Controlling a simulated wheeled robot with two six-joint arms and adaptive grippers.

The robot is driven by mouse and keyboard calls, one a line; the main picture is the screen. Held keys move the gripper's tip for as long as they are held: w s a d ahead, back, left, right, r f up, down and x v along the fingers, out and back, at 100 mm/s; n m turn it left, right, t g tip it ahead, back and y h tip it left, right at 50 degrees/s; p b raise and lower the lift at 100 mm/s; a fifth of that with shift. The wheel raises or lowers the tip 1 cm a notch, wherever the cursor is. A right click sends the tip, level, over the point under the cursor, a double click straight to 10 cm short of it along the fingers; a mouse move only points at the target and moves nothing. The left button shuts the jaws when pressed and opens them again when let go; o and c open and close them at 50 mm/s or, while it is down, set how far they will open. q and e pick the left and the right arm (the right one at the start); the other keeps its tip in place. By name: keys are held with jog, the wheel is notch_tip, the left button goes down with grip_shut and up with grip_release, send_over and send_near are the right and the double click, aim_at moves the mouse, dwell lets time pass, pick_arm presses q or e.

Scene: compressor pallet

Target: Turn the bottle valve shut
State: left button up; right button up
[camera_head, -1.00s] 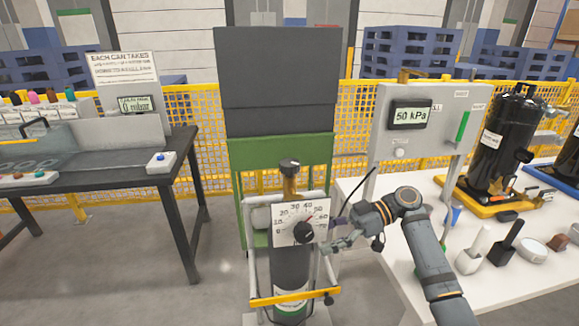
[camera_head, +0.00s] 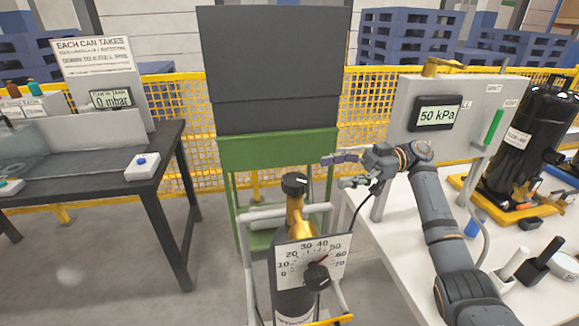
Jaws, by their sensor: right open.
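The gas bottle (camera_head: 291,303) stands upright in a trolley frame at the lower middle. Its black valve knob (camera_head: 294,184) sits on top of a brass neck (camera_head: 296,219). A white dial plate (camera_head: 297,263) with a black regulator knob (camera_head: 317,275) faces me in front of the bottle. My right gripper (camera_head: 341,170) is open and empty, to the right of the valve knob at about its height in the picture. It appears apart from the knob, with its fingers pointing left. My left gripper is not in view.
A panel with a 50 kPa display (camera_head: 437,114) stands on the white table (camera_head: 405,240) at right. A green cabinet frame (camera_head: 232,155) stands behind the bottle. A dark bench (camera_head: 115,178) is at left, with open floor between it and the bottle.

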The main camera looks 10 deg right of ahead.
aim_at(295, 179)
jog(key=a, duration=0.3)
jog(key=s+a+p, duration=0.1)
jog(key=a, duration=0.2)
jog(key=s+a+p, duration=0.1)
jog(key=a, duration=0.2)
jog(key=shift+a+r, duration=0.25)
jog(key=shift+a, duration=0.5)
jog(key=shift+f, duration=0.1)
jog(key=c, duration=1.2)
